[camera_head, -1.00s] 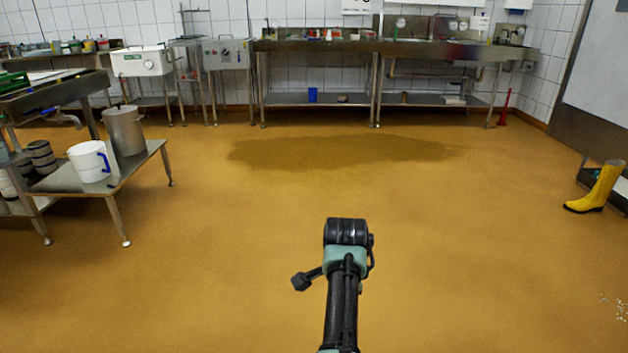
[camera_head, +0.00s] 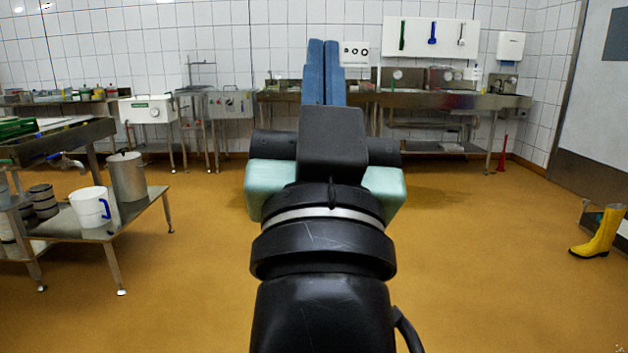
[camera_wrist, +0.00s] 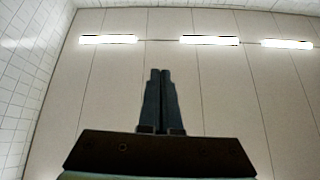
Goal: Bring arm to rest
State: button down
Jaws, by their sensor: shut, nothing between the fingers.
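My gripper (camera_head: 324,72) stands in the middle of the head view, raised and pointing up and away from the camera. Its two blue fingers lie side by side with no gap and nothing between them. In the wrist view the fingers of my gripper (camera_wrist: 160,74) are also together, against the ceiling with its lit lamps (camera_wrist: 210,40). My forearm and wrist fill the lower middle of the head view and hide part of the floor and the back counter.
A steel bench (camera_head: 143,202) at left carries a white jug (camera_head: 88,206) and a metal pot (camera_head: 127,177). A steel counter (camera_head: 440,100) runs along the back wall. A yellow boot (camera_head: 600,232) stands at right. The orange floor (camera_head: 480,260) is clear on both sides of my arm.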

jog(key=s+r+n+t+p, duration=0.2)
jog(key=s+r, duration=0.3)
jog(key=s, duration=0.2)
notch_tip(320, 180, up, 32)
jog(key=p, duration=3.2)
jog(key=shift+w+a+r+m, duration=0.2)
jog(key=shift+a+m, duration=0.1)
jog(key=shift+a, duration=0.1)
